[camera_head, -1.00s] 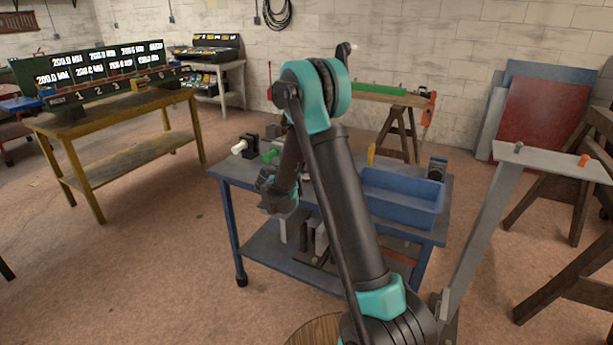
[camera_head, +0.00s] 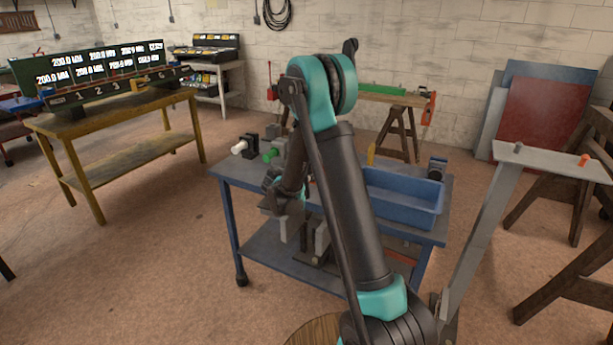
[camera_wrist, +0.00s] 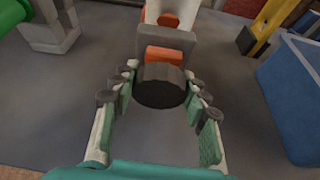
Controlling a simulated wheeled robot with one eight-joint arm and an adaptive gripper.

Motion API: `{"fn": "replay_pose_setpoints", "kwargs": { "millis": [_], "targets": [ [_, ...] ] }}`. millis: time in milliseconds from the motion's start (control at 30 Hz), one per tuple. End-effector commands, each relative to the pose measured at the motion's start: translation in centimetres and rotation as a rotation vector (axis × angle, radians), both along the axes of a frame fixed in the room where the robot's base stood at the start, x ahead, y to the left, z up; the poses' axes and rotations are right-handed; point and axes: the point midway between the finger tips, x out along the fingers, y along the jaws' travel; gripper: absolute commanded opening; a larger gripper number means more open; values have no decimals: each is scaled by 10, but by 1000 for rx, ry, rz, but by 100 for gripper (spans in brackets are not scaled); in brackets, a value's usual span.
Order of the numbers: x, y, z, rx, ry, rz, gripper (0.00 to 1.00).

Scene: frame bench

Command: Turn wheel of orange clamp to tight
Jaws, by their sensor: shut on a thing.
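The orange clamp (camera_wrist: 165,56) shows in the wrist view, with an orange block in front of a grey plate and more orange behind it. Its dark round wheel (camera_wrist: 160,90) faces my wrist camera. My gripper (camera_wrist: 160,78) is shut on the wheel, with its fingers along the left and right sides. In the head view my wrist and gripper hang over the front of the blue bench (camera_head: 228,181). My arm hides the orange clamp there. The wheel's setting cannot be read.
A green clamp (camera_head: 270,155) and a white clamp (camera_head: 238,147) stand to the left on the bench. A blue bin (camera_head: 405,205) stands to the right, also close by in the wrist view (camera_wrist: 290,95). A yellow piece (camera_wrist: 265,25) stands at the wrist view's upper right.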

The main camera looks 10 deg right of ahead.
Motion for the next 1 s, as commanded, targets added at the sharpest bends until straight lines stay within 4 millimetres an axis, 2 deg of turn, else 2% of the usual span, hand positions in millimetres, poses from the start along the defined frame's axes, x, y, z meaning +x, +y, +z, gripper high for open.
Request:
{"fn": "replay_pose_setpoints", "kwargs": {
  "millis": [167,200,367,767,1000],
  "targets": [
    [0,0,0,-1,1,0,16],
    [0,0,0,-1,1,0,46],
    [0,0,0,-2,1,1,66],
    [-4,4,2,-2,2,1,67],
    [-34,25,17,-3,2,5,67]
  ]
}}
